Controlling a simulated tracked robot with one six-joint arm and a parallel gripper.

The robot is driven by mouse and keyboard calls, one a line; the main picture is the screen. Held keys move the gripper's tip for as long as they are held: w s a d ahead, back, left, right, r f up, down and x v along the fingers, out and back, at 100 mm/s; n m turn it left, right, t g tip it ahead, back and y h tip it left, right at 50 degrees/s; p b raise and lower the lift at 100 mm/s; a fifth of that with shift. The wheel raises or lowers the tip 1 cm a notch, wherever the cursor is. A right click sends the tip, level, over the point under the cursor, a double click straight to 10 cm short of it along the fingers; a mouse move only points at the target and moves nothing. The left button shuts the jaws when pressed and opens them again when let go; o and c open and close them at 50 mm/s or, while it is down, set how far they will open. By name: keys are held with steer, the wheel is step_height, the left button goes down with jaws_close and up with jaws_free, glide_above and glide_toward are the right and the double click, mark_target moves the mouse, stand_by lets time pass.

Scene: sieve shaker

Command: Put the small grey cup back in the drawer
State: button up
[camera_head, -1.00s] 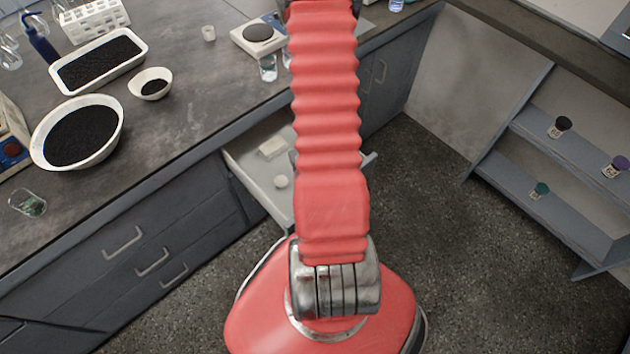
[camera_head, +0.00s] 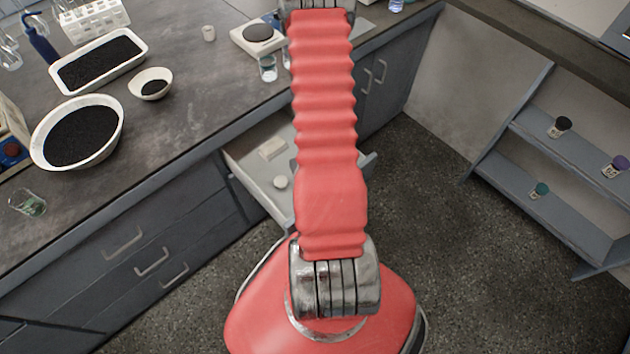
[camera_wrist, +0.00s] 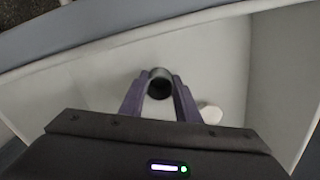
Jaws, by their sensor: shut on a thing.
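In the wrist view, my gripper (camera_wrist: 160,98) is shut on the small grey cup (camera_wrist: 160,74), whose round dark opening faces the camera. The cup is over the pale inside of the open drawer (camera_wrist: 100,80); I cannot tell whether it touches the drawer floor. In the head view the drawer (camera_head: 245,160) is pulled out below the counter, partly covered by my red arm. The gripper and the cup do not show there.
A white block (camera_head: 272,148) and a white round piece (camera_head: 280,182) lie in the drawer; a white round piece (camera_wrist: 210,113) shows right of my gripper. The counter above holds a scale (camera_head: 258,38), bowls of black grains (camera_head: 78,135) and glassware. Shelves stand at right.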

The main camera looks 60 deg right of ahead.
steer(key=o, duration=1)
steer(key=shift+r, duration=6.05)
steer(key=shift+w, duration=0.1)
